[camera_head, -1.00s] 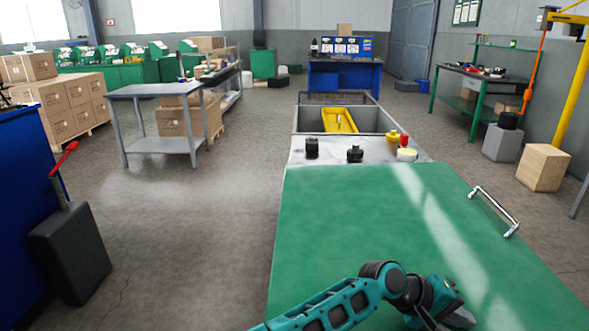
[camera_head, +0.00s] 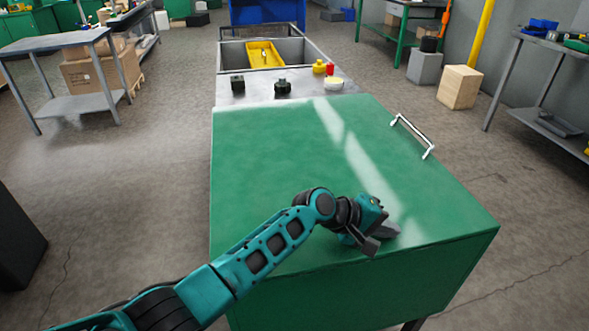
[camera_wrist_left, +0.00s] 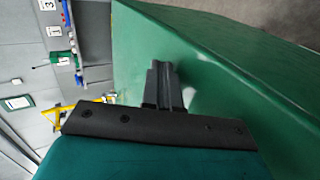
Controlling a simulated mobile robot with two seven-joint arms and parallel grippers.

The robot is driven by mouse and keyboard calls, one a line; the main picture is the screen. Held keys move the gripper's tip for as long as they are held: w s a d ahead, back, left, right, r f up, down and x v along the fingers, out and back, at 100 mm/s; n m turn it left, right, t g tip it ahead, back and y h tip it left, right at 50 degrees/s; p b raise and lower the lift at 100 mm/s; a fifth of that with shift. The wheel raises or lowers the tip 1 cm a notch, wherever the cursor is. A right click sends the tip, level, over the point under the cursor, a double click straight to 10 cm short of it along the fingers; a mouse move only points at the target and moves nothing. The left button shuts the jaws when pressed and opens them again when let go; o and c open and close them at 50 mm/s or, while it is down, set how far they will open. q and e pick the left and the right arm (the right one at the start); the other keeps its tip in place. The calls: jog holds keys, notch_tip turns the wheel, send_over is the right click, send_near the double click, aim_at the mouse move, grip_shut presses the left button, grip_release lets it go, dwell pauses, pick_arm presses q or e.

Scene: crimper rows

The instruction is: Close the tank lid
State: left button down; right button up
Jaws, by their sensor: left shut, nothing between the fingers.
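The tank lid (camera_head: 290,160) is a broad green panel lying flat over the green tank body (camera_head: 350,290), with no gap visible along the near edge. A silver bar handle (camera_head: 412,136) is on its right side. My left gripper (camera_head: 382,240) is shut and empty at the lid's near part, left of and nearer than the handle. I cannot tell whether its fingers touch the lid. In the left wrist view, the shut fingers (camera_wrist_left: 163,85) point over the green surface. My right gripper is not in view.
Beyond the lid is a metal top with a black knob (camera_head: 283,87), a yellow-and-red fitting (camera_head: 320,67) and an open basin holding a yellow tray (camera_head: 264,54). A wooden block (camera_head: 459,87) and a grey shelf table (camera_head: 560,120) stand right.

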pick_arm(q)
notch_tip(320, 180, up, 4)
jog(key=shift+f+p, duration=0.1)
jog(key=shift+p, duration=1.15)
notch_tip(320, 180, up, 10)
jog(key=f+p, duration=0.1)
jog(key=shift+m+t+y, duration=0.3)
jog(key=shift+m+y, duration=0.4)
jog(key=shift+m, duration=0.2)
jog(key=s+a+f, duration=0.4)
jog(key=a, duration=0.1)
jog(key=s+a+f, duration=0.2)
jog(key=shift+a+f, duration=0.15)
jog(key=shift+a, duration=0.05)
jog(key=s+a+f+m+y, duration=0.25)
jog(key=s+a+y, duration=0.25)
jog(key=s+a, duration=0.8)
jog(key=s+a+f+m+y, duration=0.1)
jog(key=s+a+f+y, duration=0.25)
jog(key=s+a, duration=0.9)
jog(key=w+f+t, duration=0.7)
jog(key=w+f, duration=0.1)
jog(key=w, duration=0.2)
jog(key=shift+a+h, duration=0.45)
